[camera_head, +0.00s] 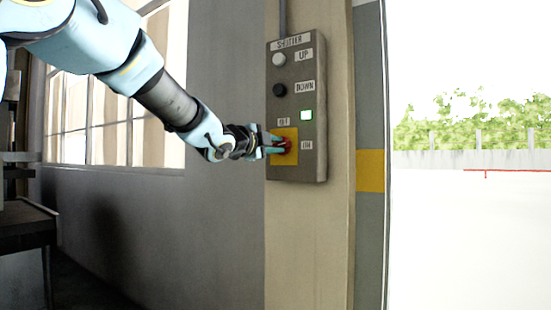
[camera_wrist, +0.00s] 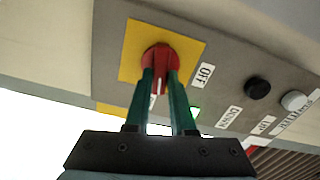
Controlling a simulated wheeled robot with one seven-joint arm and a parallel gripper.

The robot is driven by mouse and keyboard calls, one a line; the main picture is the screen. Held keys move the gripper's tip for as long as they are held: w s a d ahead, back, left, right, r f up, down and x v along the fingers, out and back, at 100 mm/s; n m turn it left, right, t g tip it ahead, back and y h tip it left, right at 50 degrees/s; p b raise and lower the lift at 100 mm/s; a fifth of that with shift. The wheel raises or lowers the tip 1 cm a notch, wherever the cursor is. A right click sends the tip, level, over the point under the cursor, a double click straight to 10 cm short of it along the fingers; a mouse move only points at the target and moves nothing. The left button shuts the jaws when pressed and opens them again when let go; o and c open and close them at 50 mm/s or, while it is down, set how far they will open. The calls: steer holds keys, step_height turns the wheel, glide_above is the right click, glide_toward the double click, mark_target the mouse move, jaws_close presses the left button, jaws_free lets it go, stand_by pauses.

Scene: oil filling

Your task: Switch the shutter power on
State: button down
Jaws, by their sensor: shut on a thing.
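The shutter control box (camera_head: 318,165) is fixed to a beige post and carries a red rotary knob (camera_head: 287,146) on a yellow plate (camera_head: 276,158). An OFF label is above the knob and an ON label (camera_head: 307,145) to its right. A green lamp (camera_head: 306,115) is lit above the ON label. My gripper (camera_head: 283,146) is shut on the red knob. In the wrist view its two green fingers (camera_wrist: 163,78) hold both sides of the knob (camera_wrist: 155,54).
A white UP button (camera_head: 279,59) and a black DOWN button (camera_head: 280,90) sit higher on the box. A grey wall (camera_head: 228,60) stands to the left behind my arm. Right of the post is a bright opening to outdoors. A dark table (camera_head: 25,220) is at the far left.

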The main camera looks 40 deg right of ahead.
steer(key=shift+f+m+b, duration=0.15)
steer(key=shift+m+b, duration=0.75)
steer(key=shift+m, duration=0.3)
steer(key=c, duration=0.8)
jaws_free()
steer(key=shift+o, duration=0.2)
steer(key=v, duration=1.1)
steer(key=shift+d, duration=0.1)
